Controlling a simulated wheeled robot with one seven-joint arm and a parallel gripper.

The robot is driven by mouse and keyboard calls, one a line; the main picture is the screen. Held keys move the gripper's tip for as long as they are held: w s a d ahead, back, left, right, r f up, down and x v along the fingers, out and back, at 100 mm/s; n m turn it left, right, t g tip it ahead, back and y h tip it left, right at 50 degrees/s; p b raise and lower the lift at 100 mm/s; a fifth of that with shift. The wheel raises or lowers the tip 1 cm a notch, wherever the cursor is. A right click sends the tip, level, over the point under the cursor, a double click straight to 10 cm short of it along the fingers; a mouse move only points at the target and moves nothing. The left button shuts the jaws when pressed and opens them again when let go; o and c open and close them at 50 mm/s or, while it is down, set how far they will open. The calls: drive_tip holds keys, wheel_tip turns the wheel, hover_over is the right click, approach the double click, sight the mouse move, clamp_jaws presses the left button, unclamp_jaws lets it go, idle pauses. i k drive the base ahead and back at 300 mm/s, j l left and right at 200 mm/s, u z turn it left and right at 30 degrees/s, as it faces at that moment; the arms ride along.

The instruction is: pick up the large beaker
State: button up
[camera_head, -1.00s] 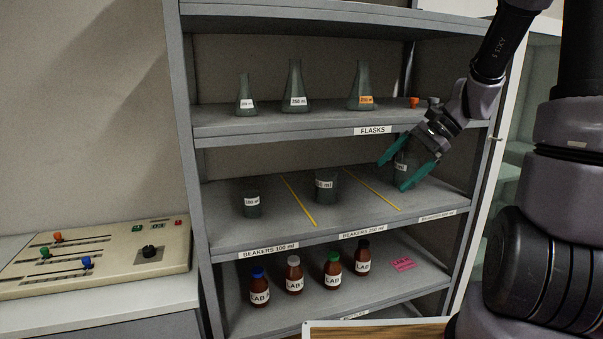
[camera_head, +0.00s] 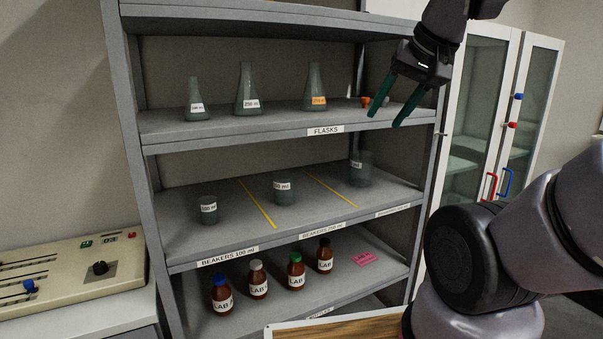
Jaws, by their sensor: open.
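The large beaker (camera_head: 362,170) is a clear grey glass vessel with a white label. It stands upright on the right part of the middle shelf, right of the second yellow line. A middle beaker (camera_head: 284,189) and a smaller beaker (camera_head: 208,209) stand to its left on the same shelf. My gripper (camera_head: 387,112) has two green fingers, spread open and empty. It is above and slightly right of the large beaker in the picture, in front of the flask shelf, apart from the beaker.
Several flasks (camera_head: 248,90) stand on the upper shelf, with small orange stoppers near my gripper. Brown bottles (camera_head: 296,272) and a pink note (camera_head: 365,258) are on the lower shelf. A glass-door cabinet (camera_head: 484,125) stands at right, a control panel (camera_head: 75,272) at left.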

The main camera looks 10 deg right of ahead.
sight(361, 161)
drive_tip(key=l+u, duration=0.15)
drive_tip(key=u, duration=1.15)
drive_tip(key=k+l+u, duration=0.1)
drive_tip(key=l+u, duration=0.3)
drive_tip(key=k+l+u, duration=0.2)
drive_tip(key=l+u, duration=0.2)
drive_tip(key=k+l+u, duration=0.2)
drive_tip(key=l+u, duration=0.2)
drive_tip(key=k+l+u, duration=0.25)
drive_tip(key=u, duration=0.15)
drive_tip(key=k+l+u, duration=0.1)
drive_tip(key=k+l, duration=1)
drive_tip(key=k, duration=0.25)
drive_tip(key=k+l, duration=0.15)
drive_tip(key=l, duration=0.2)
drive_tip(key=u, duration=0.05)
